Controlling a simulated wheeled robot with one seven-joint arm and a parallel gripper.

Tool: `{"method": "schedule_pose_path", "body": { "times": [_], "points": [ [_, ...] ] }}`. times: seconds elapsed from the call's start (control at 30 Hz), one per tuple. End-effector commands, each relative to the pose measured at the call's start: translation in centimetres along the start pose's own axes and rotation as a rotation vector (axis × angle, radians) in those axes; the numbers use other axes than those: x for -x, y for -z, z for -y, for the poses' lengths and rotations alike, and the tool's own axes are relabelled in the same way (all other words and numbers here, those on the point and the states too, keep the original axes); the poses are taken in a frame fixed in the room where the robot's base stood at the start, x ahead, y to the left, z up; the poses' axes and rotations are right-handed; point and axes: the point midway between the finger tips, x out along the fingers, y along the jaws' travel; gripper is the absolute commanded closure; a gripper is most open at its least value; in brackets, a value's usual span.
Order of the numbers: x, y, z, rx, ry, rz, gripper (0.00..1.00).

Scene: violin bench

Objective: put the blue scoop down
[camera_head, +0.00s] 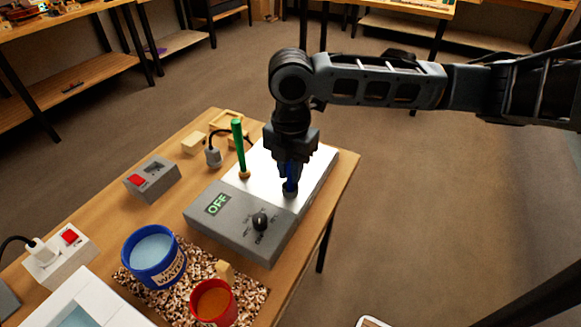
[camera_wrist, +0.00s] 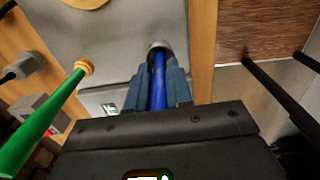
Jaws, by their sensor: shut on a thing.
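My gripper (camera_head: 290,172) is shut on the blue scoop (camera_head: 290,186), with the fingers along both sides of its blue handle. The scoop is upright, its small grey end pointing down at the right part of the hot plate's silver top (camera_head: 262,165). I cannot tell whether that end touches the plate. In the wrist view the blue handle (camera_wrist: 158,82) shows between the fingers (camera_wrist: 159,88), with the grey end beyond them. The hot plate's display reads OFF.
A green-handled tool (camera_head: 238,150) stands upright on the plate, left of my gripper. A blue WATER tub (camera_head: 163,275) and a red cup (camera_head: 229,316) stand at the front. A grey switch box (camera_head: 152,182) is to the left. The bench's right edge is close to the plate.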

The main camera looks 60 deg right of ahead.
Motion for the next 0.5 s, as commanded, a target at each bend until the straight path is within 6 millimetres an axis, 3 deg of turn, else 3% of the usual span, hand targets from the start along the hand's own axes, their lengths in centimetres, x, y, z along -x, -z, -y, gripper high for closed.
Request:
{"method": "schedule_pose_path", "body": {
  "times": [0.07,0.1,0.3,0.5],
  "points": [
    [-0.37,0.00,0.01,0.000,0.000,0.000,1.00],
    [-0.23,0.00,0.01,0.000,0.000,0.000,0.76],
    [-0.21,-0.01,0.01,0.000,0.000,0.000,0.57],
    [-0.20,-0.01,0.01,0.000,0.000,0.000,0.54]
  ]
}}
